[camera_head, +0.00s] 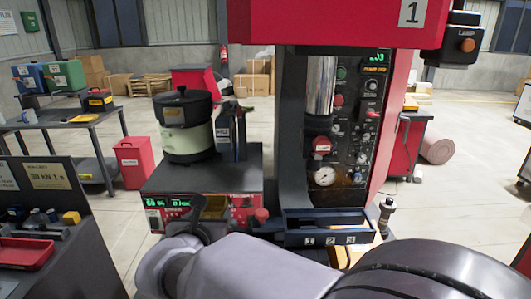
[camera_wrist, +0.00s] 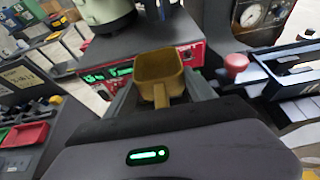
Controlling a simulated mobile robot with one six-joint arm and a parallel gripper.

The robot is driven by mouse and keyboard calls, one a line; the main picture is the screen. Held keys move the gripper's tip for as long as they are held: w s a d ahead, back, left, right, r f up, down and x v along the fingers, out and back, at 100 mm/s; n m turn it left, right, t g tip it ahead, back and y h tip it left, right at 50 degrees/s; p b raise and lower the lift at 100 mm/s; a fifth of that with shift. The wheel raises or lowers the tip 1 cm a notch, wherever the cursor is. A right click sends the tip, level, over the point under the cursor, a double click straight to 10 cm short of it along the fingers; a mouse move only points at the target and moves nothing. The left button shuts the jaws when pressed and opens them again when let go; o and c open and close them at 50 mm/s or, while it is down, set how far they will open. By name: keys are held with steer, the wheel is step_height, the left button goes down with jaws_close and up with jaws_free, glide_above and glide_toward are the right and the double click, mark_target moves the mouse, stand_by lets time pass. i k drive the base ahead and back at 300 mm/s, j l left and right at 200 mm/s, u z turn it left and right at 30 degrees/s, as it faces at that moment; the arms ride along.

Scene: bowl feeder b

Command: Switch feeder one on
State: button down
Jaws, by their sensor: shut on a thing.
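The bowl feeder (camera_head: 187,142), pale green with a black lid, stands on a dark base. Its red front panel (camera_head: 238,200) has green lit displays; the panel also shows in the wrist view (camera_wrist: 189,54). I cannot make out which control is its switch. My gripper (camera_head: 208,222) is in front of this panel. In the wrist view my gripper (camera_wrist: 160,100) is shut on the handle of a yellow scoop (camera_wrist: 160,68), whose open cup faces up. The scoop and my gripper hide part of the panel.
A red knob (camera_head: 262,215) stands right of the panel. A dark tray (camera_head: 326,222) numbered 1, 2, 3 lies farther right, below the red press (camera_head: 340,22) marked 1. A dark bench (camera_head: 85,265) with a red tray (camera_head: 25,253) is at left.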

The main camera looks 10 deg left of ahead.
mark_target(154, 221)
steer(key=i+j, duration=0.2)
steer(key=i, duration=0.2)
steer(key=i+j+z, duration=0.1)
steer(key=i+j, duration=0.15)
steer(key=i, duration=0.15)
